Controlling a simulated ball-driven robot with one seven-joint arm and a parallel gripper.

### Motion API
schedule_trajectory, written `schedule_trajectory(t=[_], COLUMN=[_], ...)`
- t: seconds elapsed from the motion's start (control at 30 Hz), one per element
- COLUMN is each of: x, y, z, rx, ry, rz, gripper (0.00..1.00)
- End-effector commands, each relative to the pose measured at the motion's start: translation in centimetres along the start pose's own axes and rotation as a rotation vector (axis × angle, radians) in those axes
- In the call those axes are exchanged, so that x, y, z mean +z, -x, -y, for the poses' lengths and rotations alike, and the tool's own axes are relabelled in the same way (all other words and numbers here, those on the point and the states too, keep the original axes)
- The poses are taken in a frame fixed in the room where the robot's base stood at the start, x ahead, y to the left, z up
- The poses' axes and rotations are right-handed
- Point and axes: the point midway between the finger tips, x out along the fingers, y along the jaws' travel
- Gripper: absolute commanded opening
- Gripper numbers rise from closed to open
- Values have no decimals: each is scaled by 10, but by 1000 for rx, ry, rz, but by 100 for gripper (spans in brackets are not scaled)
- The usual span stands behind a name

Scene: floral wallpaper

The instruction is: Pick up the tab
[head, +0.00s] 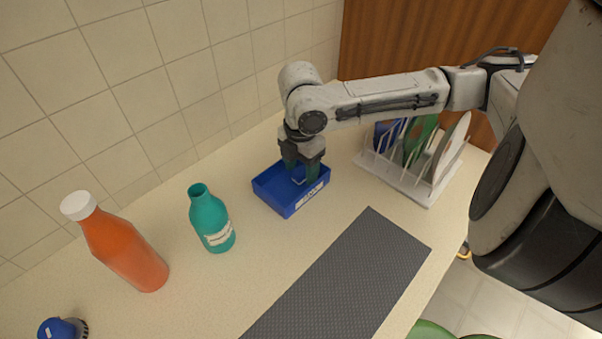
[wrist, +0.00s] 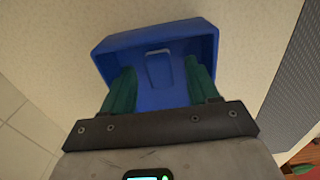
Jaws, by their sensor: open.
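A blue open bin (head: 268,193) stands on the counter in the head view, and its wall also shows in the wrist view (wrist: 108,47). A small rounded blue rectangle, which looks like the tab (wrist: 159,68), shows at the inside of the bin. My gripper (head: 300,179) points down into the bin. Its two green fingers are open, one on each side of the tab in the wrist view (wrist: 158,84). They look apart from the tab, with nothing clearly held. The finger ends are partly hidden by the bin's front wall in the head view.
A teal bottle (head: 210,218) and an orange bottle (head: 125,245) stand left of the bin. A dish rack (head: 395,178) with plates stands to the right. A dark grey mat (head: 345,280) lies in front. A tiled wall is behind.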

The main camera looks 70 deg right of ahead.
Motion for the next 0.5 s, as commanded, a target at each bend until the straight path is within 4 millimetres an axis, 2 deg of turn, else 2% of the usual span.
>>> schedule_trajectory(t=[0.2, 0.5], x=[0, 0], y=[-1, 0], z=[0, 0], rx=[0, 0], ry=[1, 1], rz=[1, 0], gripper=[60, 31])
